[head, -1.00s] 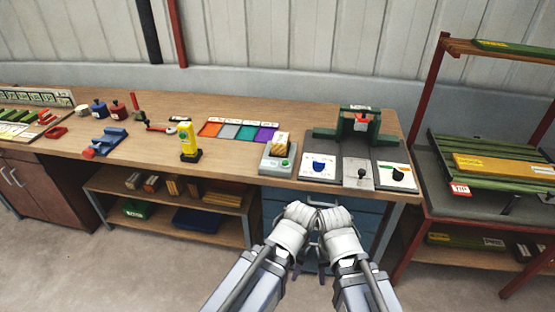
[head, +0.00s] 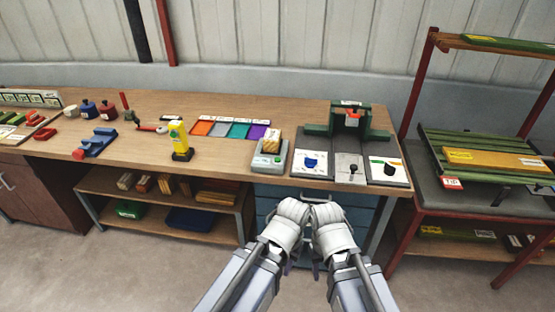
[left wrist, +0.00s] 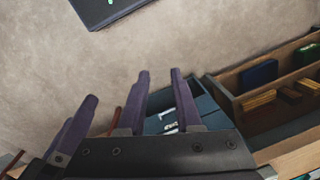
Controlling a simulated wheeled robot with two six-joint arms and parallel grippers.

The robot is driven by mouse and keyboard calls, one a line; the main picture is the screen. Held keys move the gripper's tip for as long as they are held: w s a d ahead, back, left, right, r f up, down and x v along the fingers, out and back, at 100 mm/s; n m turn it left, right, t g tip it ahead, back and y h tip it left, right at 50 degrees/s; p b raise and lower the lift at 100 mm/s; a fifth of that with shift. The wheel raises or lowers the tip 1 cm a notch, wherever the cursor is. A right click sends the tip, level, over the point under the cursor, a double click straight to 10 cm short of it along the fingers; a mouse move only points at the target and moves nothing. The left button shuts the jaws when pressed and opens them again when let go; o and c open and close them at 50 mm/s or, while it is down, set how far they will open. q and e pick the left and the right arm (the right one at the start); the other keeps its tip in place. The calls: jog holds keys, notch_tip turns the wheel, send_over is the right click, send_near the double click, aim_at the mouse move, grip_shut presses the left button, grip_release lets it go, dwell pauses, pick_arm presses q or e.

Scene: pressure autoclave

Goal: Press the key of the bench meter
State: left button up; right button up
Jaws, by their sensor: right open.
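A small grey bench device (head: 268,160) with a green key (head: 278,161) stands near the bench's front edge, a yellow-and-wood block (head: 272,142) on top. A yellow upright instrument (head: 178,137) on a black foot stands to its left. I cannot tell for certain which is the bench meter. My left gripper (head: 289,268) and right gripper (head: 317,268) hang side by side in front of the bench, below its top and away from both devices. In the left wrist view, my left gripper (left wrist: 160,76) has its purple fingers apart with nothing between them. My right gripper looks open and empty.
Right of the grey device are a grey panel (head: 347,178) with dark knobs and a green press (head: 350,118). Coloured trays (head: 228,130) lie behind. A red-framed rack (head: 412,85) stands at right. Blue drawers (head: 268,205) sit under the bench, close to my grippers.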

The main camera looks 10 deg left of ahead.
pick_arm(q)
grip_shut()
dwell(1.4)
